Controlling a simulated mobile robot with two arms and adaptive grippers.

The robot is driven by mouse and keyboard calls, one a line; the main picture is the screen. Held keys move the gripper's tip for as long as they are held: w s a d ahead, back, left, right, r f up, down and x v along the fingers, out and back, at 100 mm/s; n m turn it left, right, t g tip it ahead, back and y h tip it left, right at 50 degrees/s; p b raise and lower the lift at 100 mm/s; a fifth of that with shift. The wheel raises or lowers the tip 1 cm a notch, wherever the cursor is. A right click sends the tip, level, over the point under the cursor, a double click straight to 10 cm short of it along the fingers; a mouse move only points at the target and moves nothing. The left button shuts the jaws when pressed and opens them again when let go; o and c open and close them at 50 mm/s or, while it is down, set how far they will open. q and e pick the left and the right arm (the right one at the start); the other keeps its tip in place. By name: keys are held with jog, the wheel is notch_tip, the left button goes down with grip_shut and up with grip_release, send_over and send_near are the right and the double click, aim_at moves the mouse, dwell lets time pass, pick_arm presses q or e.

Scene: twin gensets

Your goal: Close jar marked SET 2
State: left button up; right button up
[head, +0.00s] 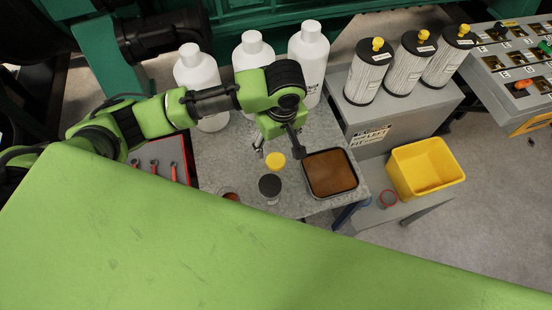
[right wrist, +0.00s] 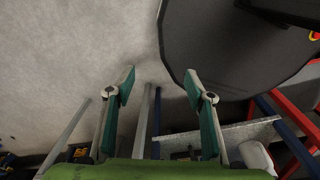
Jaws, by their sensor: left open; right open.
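On the grey metal table (head: 225,160) in the head view stands a small jar with a dark round top (head: 270,185). Just behind it is a round yellow piece (head: 275,160), a lid or a capped jar; I cannot tell which. No SET 2 marking is readable. My left gripper (head: 278,147) is open above the yellow piece, pointing down, with nothing visible between its fingers. My right gripper (right wrist: 158,82) shows in the right wrist view, open and empty, away from the jars. A reddish round thing (head: 231,196) is partly hidden at the table's front.
A tray with brown contents (head: 330,173) is right of the jars. White bottles (head: 308,60) stand behind. A yellow bin (head: 425,168), filter canisters (head: 368,72) and a switch panel (head: 510,60) are farther right. The right wrist view shows a large dark disc (right wrist: 225,50).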

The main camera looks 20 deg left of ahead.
pick_arm(q)
send_over(276, 161)
jog(key=f, duration=0.4)
jog(key=shift+s+f, duration=0.25)
jog(key=shift+s, duration=0.1)
jog(key=shift+f+p, duration=0.3)
jog(key=shift+f, duration=0.15)
jog(key=shift+w+d+f+p, duration=0.1)
jog(key=shift+f+p, duration=0.25)
jog(key=shift+f, duration=0.15)
jog(key=f, duration=0.2)
jog(key=f+p, duration=0.1)
jog(key=f, duration=0.1)
jog(key=shift+w+f, duration=0.1)
jog(key=shift+w, duration=0.2)
pick_arm(e)
jog(key=r, duration=0.1)
jog(key=w+r, duration=0.1)
jog(key=shift+w+a+r, duration=0.1)
jog(key=shift+w+r, duration=0.05)
jog(key=shift+r, duration=0.15)
pick_arm(q)
jog(key=c, duration=0.8)
pick_arm(e)
jog(key=shift+w, duration=0.1)
